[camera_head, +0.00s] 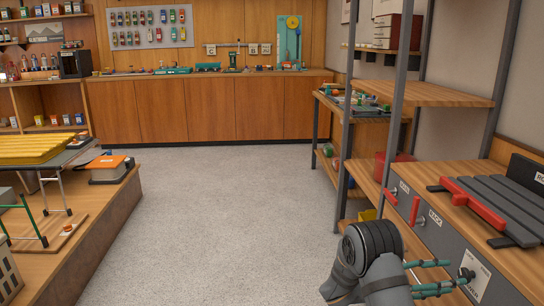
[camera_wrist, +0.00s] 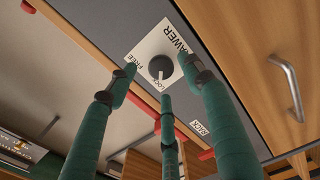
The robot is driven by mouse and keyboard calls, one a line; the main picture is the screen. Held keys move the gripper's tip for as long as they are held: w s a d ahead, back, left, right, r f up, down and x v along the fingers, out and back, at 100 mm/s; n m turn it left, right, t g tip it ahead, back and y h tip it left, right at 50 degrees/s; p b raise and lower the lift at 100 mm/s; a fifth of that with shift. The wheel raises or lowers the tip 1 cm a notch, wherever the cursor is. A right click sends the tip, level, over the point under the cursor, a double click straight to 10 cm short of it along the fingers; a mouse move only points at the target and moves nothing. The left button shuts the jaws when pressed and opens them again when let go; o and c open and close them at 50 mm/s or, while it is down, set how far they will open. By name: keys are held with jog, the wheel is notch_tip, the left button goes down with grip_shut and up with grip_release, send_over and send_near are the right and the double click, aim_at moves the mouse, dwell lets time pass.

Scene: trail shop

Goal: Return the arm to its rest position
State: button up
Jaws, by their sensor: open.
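My gripper (camera_head: 452,273) is at the lower right of the head view, in front of the grey panel of the right-hand bench. Its green-wrapped fingers are spread apart with nothing between them. In the wrist view the fingertips (camera_wrist: 160,80) surround the view of a dark round knob (camera_wrist: 160,67) on a white plate marked DRAWER, FREE and LOCK. The knob's white pointer is toward LOCK. The knob also shows in the head view (camera_head: 467,274), close to the fingertips. I cannot tell whether any fingertip touches the plate.
A red handle (camera_head: 414,210) sticks out of the panel near the RACK label. A slatted dark rack (camera_head: 495,208) with a red bar lies on the bench. Grey shelf posts (camera_head: 362,90) stand beyond my arm. The floor (camera_head: 220,215) is clear, left of the arm.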

aim_at(462, 277)
jog(key=shift+d, duration=1.75)
jog(key=shift+a, duration=0.15)
jog(key=a, duration=1.2)
jog(key=d+m+b, duration=0.4)
jog(key=m+b, duration=0.1)
jog(key=m, duration=0.1)
jog(key=d+m+b, duration=0.4)
jog(key=m+b, duration=0.1)
jog(key=m, duration=0.1)
jog(key=d+m+b, duration=0.4)
jog(key=m+b, duration=0.1)
jog(key=m, duration=0.1)
jog(key=shift+w+d+f, duration=0.1)
